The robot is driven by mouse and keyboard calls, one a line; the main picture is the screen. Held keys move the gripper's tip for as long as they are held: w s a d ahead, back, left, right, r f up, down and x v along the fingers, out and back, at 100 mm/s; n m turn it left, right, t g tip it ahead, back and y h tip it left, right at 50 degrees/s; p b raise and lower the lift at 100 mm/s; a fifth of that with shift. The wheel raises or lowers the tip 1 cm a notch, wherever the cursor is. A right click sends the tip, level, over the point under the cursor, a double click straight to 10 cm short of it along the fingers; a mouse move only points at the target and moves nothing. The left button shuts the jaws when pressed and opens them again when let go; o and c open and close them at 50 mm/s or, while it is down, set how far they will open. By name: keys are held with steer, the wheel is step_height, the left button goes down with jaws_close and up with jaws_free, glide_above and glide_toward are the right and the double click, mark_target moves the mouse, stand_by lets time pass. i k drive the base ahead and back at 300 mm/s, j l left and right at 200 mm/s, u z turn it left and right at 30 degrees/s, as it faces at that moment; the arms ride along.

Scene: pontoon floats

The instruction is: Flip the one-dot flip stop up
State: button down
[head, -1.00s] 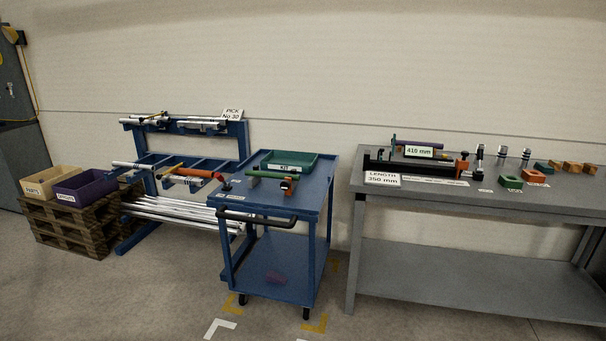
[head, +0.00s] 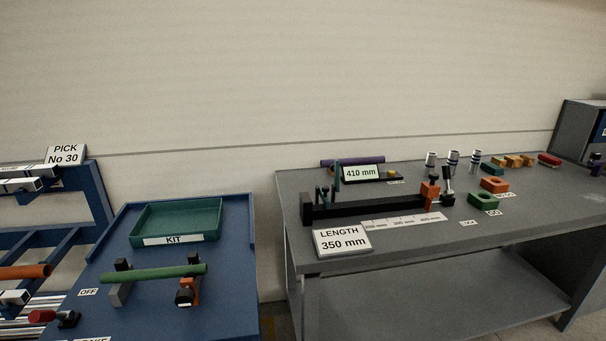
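A black measuring rail (head: 365,207) lies on the grey bench (head: 400,256). Near its left end stand small dark upright parts (head: 325,196) and a dark green upright post (head: 337,172). Near its right end is an orange block (head: 430,195) with a dark knob, and beside it a tilted silver-and-black lever (head: 447,180) on a black base. Dots on any stop are too small to make out, so I cannot tell which is the one-dot flip stop or whether it is up or down. My gripper is not in view.
A sign (head: 342,241) reads "LENGTH 350 mm" before the rail; a display (head: 361,172) reads "410 mm" behind it. A blue cart (head: 225,300) with a green tray (head: 177,221) stands left of the bench, separated by a narrow gap. Several blocks and silver cylinders occupy the bench's back.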

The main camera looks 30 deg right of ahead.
mark_target(324, 193)
steer(key=i, duration=0.95)
steer(key=u, duration=0.45)
